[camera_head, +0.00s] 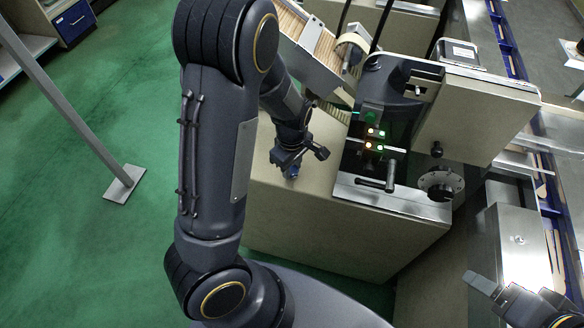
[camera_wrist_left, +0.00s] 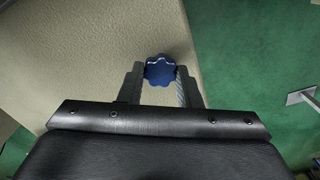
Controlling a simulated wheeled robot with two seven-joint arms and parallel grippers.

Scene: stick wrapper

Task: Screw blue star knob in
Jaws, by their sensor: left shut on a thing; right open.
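The blue star knob (camera_wrist_left: 160,70) sits between the two fingers of my left gripper (camera_wrist_left: 160,76) in the left wrist view, at the edge of a beige machine housing. My left gripper is shut on it. In the head view my left gripper (camera_head: 292,166) is at the left side of the machine, with a small blue bit of the knob (camera_head: 293,172) showing below it. The knob's shaft and its hole are hidden. My right gripper (camera_head: 490,288) is at the lower right, open and apart from the knob.
The beige machine (camera_head: 310,225) fills the middle, with lit buttons, a handle (camera_head: 376,184) and a round dial (camera_head: 440,184). A tilted tray of sticks (camera_head: 305,45) is above my left gripper. A grey post (camera_head: 75,110) stands on the green floor, which is otherwise clear nearby.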

